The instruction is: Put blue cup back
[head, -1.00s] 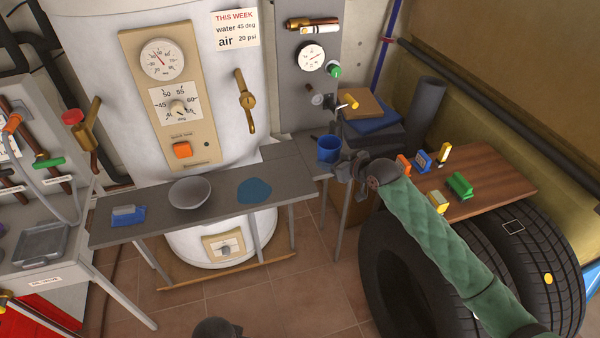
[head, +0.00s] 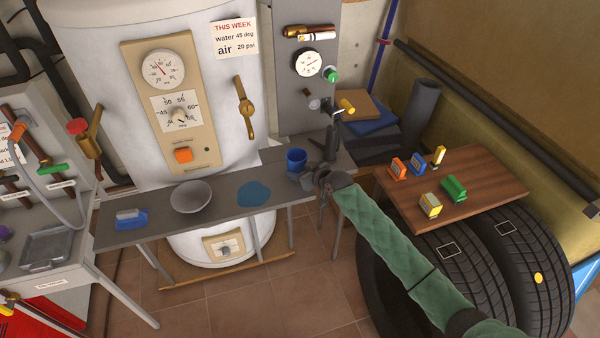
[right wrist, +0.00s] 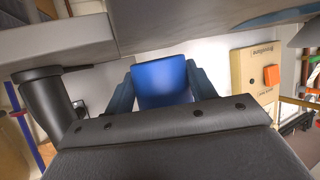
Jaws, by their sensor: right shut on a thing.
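The blue cup (head: 296,159) is upright over the right part of the grey bench (head: 222,209); I cannot tell whether its base touches the surface. My right gripper (head: 308,178) is at the cup's near right side and shut on it. In the right wrist view the blue cup (right wrist: 163,82) sits between the two fingers (right wrist: 160,88). A flat blue round patch (head: 254,194) lies on the bench to the left of the cup and is bare. My left gripper is not in view.
A grey bowl (head: 191,197) and a blue-and-white block (head: 130,218) are on the bench to the left. The white boiler (head: 220,90) stands close behind. A dark upright fitting (head: 331,142) is right of the cup. Small coloured boxes (head: 430,205) stand on a wooden board (head: 490,185).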

